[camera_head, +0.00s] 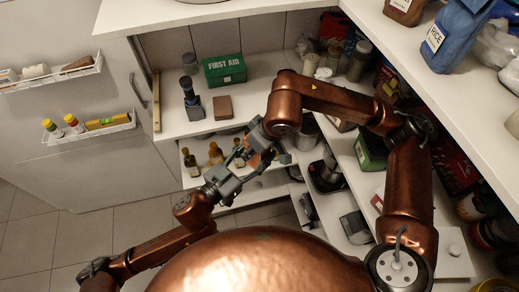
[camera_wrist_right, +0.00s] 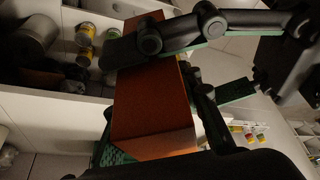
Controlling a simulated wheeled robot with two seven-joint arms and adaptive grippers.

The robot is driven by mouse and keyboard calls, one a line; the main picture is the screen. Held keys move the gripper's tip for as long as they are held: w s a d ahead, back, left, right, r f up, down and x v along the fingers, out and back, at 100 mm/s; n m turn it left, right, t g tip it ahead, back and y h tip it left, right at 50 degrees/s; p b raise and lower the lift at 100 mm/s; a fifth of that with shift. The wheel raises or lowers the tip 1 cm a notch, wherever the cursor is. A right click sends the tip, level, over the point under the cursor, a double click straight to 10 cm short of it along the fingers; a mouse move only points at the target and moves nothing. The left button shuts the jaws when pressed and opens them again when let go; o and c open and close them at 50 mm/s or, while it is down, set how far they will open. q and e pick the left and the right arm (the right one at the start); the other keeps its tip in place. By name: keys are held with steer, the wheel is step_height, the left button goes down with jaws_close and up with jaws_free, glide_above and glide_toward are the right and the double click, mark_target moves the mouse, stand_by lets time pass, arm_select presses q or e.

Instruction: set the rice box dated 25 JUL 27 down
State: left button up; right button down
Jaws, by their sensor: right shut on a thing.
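My right gripper (camera_wrist_right: 150,92) is shut on an orange-brown box (camera_wrist_right: 152,112), with dark fingers on either side of it. In the head view the held box (camera_head: 253,160) shows only as a small orange patch behind the fingers of my right gripper (camera_head: 262,150), in front of the lower shelf. No date or rice label is readable on it. It appears held clear of the shelves. My left gripper (camera_head: 228,184) is close below and left of the right one; its finger opening is unclear.
A counter holds a green first aid box (camera_head: 225,69), a dark-blue-topped device (camera_head: 191,98) and a brown box (camera_head: 223,107). Bottles (camera_head: 191,162) stand on the shelf below. A blue rice bag (camera_head: 452,38) is on the upper right shelf. Bare counter lies left of the device.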

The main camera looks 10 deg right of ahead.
arm_select(q)
steer(key=shift+s+d+r, duration=0.1)
steer(key=shift+s+d, duration=0.1)
steer(key=shift+s, duration=0.05)
steer(key=c, duration=0.8)
arm_select(e)
steer(key=shift+w+a+r, duration=0.1)
steer(key=shift+a, duration=0.05)
arm_select(q)
steer(key=shift+s, duration=0.1)
arm_select(e)
steer(key=c, duration=1.3)
jaws_free()
steer(key=shift+w, duration=0.1)
steer(key=shift+r, duration=0.1)
